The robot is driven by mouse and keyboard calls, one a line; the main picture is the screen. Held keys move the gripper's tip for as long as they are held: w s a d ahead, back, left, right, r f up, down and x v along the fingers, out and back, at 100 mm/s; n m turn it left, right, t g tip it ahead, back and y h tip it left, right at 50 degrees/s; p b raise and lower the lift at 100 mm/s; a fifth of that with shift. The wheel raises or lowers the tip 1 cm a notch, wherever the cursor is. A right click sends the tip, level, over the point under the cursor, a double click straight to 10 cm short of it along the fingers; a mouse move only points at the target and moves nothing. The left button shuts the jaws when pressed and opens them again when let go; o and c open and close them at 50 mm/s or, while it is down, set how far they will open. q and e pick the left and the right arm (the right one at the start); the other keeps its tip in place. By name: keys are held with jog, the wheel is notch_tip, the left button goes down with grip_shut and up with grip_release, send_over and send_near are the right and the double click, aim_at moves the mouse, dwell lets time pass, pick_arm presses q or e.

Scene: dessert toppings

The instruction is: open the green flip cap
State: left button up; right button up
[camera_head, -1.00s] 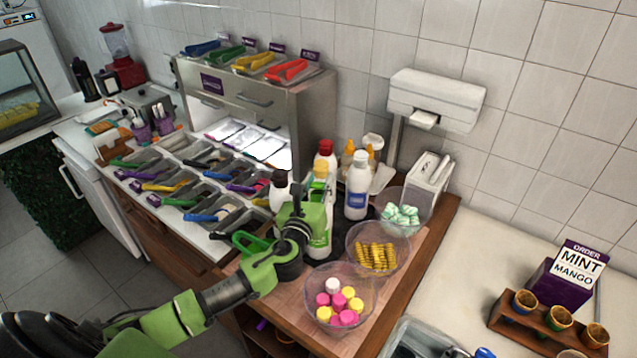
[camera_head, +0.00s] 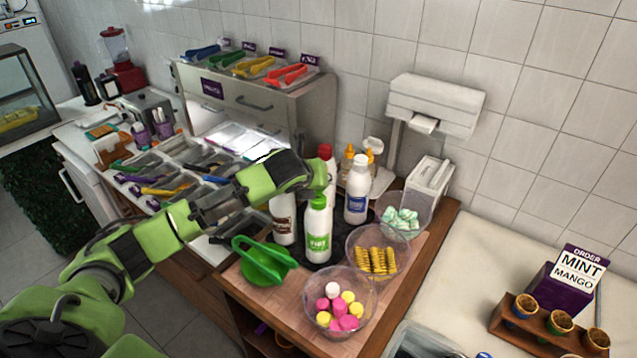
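The green flip cap (camera_head: 318,201) tops a white squeeze bottle (camera_head: 318,232) with a green label, upright near the front of the bottle group. The view is too small to tell whether the lid is up or down. My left arm reaches in from the left, and its end (camera_head: 312,174) is above and behind the green cap, close to the red-capped bottle (camera_head: 327,158). The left fingertips are hidden, so I cannot tell their opening. My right gripper is not in view.
A brown-labelled bottle (camera_head: 283,224) and a blue-labelled white bottle (camera_head: 357,190) stand beside it. Clear bowls of yellow pieces (camera_head: 376,260) and of pink and yellow pieces (camera_head: 340,306) are in front. A green scoop-like object (camera_head: 263,263) lies left. Topping trays are behind my arm.

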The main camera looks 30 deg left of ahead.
pick_arm(q)
jog(key=shift+w+a+f+n+g+h+b, duration=0.15)
jog(key=shift+w+f+g+h+b, duration=0.3)
jog(key=shift+g, duration=0.85)
jog(key=shift+w+a+f+n+g+h+b, duration=0.15)
jog(key=shift+g+h, duration=0.45)
jog(key=shift+g, duration=0.7)
jog(key=shift+w+a+f+n+g+h+b, duration=0.15)
jog(key=shift+g+h+b, duration=0.35)
jog(key=shift+g, duration=0.8)
jog(key=shift+f+g+h, duration=0.15)
jog(key=shift+g+h, duration=0.1)
jog(key=shift+g, duration=0.15)
jog(key=o, duration=1.1)
jog(key=shift+w, duration=0.1)
jog(key=v, duration=1.2)
jog(key=shift+d, duration=0.1)
